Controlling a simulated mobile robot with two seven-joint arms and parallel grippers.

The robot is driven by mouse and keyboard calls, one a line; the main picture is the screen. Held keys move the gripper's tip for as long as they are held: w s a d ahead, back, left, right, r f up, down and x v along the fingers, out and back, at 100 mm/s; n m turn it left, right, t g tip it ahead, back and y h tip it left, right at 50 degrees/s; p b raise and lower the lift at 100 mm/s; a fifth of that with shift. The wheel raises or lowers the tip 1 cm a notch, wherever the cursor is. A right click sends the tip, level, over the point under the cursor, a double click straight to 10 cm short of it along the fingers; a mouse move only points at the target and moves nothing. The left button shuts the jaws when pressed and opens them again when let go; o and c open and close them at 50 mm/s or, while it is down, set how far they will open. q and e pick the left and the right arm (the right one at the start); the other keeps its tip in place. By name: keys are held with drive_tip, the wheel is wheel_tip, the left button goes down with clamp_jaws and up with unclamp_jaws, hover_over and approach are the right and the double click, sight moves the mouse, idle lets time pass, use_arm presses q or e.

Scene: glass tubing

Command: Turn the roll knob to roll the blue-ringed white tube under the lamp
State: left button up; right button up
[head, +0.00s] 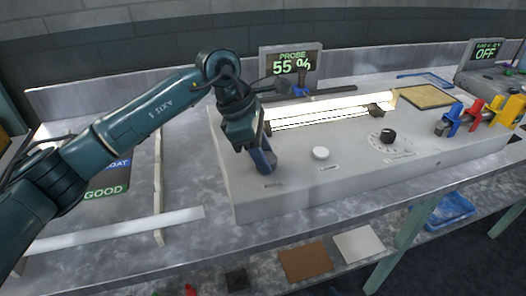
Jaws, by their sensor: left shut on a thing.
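My left gripper (264,164) reaches down onto the front left of the pale console (350,180). It is shut on what seems to be the roll knob, which its fingers hide; a small label too blurred to read lies just in front. The lamp (330,108) is a bright glowing strip along the back of the console, right of my gripper. I cannot make out the blue-ringed white tube against the glare. A display (291,64) behind reads "PROBE 55 %". My right gripper is not in view.
A white round knob (320,153) stands close to the right of my left gripper, and a black knob (388,136) farther right. Red, blue and yellow holders (480,116) stand at the console's right end. A sign reading "GOOD" (107,188) lies left.

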use_arm(q)
drive_tip(key=shift+c, duration=1)
drive_tip(key=shift+f+n+t+b, duration=0.2)
drive_tip(key=shift+n+t+b, duration=0.1)
drive_tip(key=shift+n+b, duration=0.5)
drive_tip(key=shift+n+t+b, duration=0.4)
drive_tip(key=shift+n+b, duration=0.2)
drive_tip(key=shift+n, duration=0.4)
drive_tip(key=shift+r+n, duration=0.1)
drive_tip(key=shift+n, duration=0.2)
drive_tip(key=shift+s+r+n, duration=0.1)
drive_tip(key=shift+n, duration=0.2)
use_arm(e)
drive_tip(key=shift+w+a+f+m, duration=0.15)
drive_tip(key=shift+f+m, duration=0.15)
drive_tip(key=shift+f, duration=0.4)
use_arm(q)
drive_tip(key=o, duration=1)
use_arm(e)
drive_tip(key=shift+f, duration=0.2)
